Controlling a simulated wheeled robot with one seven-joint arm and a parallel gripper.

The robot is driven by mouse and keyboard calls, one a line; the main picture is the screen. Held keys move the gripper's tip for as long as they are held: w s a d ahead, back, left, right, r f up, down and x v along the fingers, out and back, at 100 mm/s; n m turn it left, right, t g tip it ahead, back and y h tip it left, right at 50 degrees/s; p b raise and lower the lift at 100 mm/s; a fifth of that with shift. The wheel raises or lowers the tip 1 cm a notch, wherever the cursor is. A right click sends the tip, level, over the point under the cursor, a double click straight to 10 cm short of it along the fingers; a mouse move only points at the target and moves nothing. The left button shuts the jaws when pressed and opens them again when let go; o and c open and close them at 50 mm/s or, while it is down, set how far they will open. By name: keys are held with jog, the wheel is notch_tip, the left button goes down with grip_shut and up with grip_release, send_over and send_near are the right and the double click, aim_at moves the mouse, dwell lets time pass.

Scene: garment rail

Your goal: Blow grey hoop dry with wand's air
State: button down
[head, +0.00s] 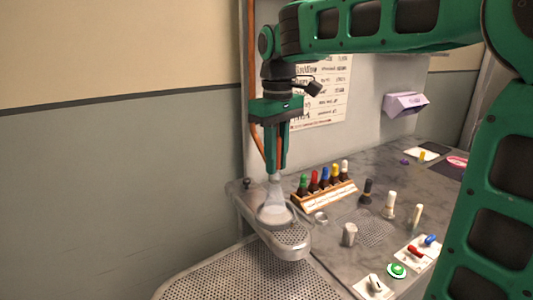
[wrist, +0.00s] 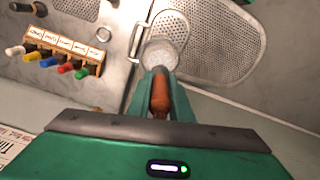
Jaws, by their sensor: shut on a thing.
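My gripper (head: 275,165) points down above the small perforated ledge (head: 291,237) at the bench's left end. It is shut on the wand, whose orange-brown body (wrist: 160,95) shows between the fingers in the wrist view. A pale, translucent cone (head: 274,200) spreads from below the fingertips onto the ledge; in the wrist view it is a whitish disc (wrist: 159,55). The wand's tip is not clear.
A wooden rack (head: 327,195) of coloured-cap bottles stands behind the hoop. A metal cylinder (head: 349,234) and several upright capped items stand to the right. An orange hose (head: 253,80) runs down the wall post. A large perforated tray (head: 230,275) lies in front, clear.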

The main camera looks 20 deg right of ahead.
aim_at(275, 180)
jog(key=shift+w+d+f, duration=0.1)
jog(key=shift+w+f, duration=0.05)
jog(key=shift+f, duration=2.8)
